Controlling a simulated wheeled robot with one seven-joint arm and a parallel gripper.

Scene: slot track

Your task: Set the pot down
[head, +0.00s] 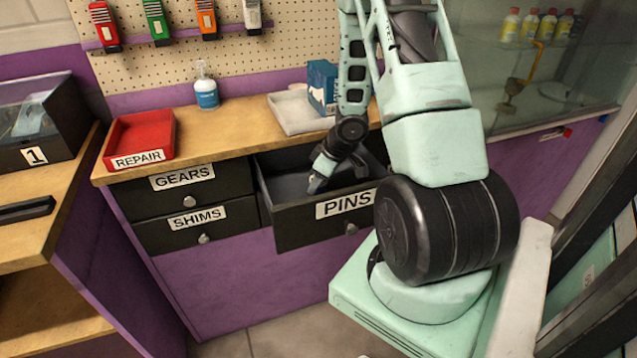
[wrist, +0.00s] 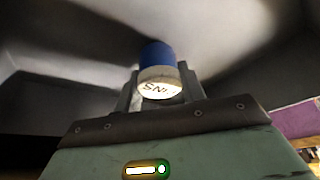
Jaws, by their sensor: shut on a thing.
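The pot (wrist: 157,56) shows in the wrist view as a small round piece, with a blue part and a pale band lettered in dark print. My gripper (wrist: 160,88) is shut on it, with a finger on either side. In the head view my gripper (head: 317,181) reaches down into the open drawer (head: 290,219) labelled PINS. The pot is small there and mostly hidden by the gripper. I cannot tell whether the pot touches the drawer floor.
Shut drawers labelled GEARS (head: 189,202) and SHIMS (head: 204,239) are left of the open one. On the counter stand a red REPAIR tray (head: 141,139), a pump bottle (head: 206,93), a pale tray (head: 296,112) and a blue box (head: 322,85). The open drawer's walls surround my gripper.

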